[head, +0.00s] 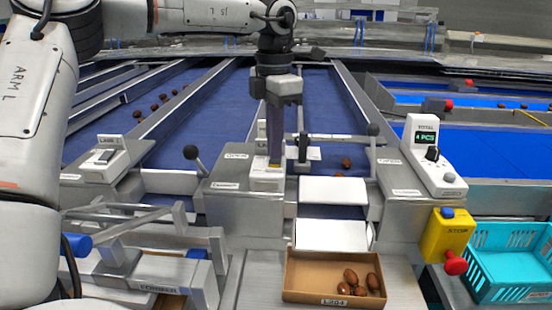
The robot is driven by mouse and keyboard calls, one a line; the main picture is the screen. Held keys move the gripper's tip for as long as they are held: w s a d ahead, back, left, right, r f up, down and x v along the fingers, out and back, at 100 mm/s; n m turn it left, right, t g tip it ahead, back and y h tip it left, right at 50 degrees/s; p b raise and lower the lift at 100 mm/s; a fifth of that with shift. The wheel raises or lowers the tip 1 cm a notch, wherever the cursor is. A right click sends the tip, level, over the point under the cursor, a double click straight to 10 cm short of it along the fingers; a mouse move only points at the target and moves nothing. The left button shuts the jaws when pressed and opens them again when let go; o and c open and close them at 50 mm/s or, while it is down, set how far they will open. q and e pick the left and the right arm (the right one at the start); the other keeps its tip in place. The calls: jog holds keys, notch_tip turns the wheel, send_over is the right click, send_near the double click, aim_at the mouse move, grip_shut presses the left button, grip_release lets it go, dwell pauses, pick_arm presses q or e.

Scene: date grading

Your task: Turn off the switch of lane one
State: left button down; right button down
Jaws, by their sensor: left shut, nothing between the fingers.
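My left arm comes in from the left and reaches over the middle. Its gripper (275,163) points straight down with fingers together and empty. The fingertips are at the top of a white switch box (266,184) on the metal divider between two blue lanes. The gripper hides most of that switch, so its position and any contact cannot be told. My right gripper is not in view.
Lever handles (192,153) (373,130) stand near the gripper. A counter box (424,148) reads 4 PCS. Below it are a yellow stop box (445,232) and a teal crate (482,278). A cardboard tray (307,282) holds several dates at the front.

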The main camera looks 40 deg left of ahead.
aim_at(274, 162)
pick_arm(q)
jog(key=shift+f+b, duration=0.55)
jog(key=shift+f, duration=0.35)
jog(key=shift+r, duration=0.1)
dwell(0.3)
notch_tip(274, 162, up, 2)
jog(key=shift+r+p, duration=0.25)
jog(key=shift+p, duration=0.95)
jog(key=shift+r, duration=2.2)
jog(key=shift+f, duration=0.1)
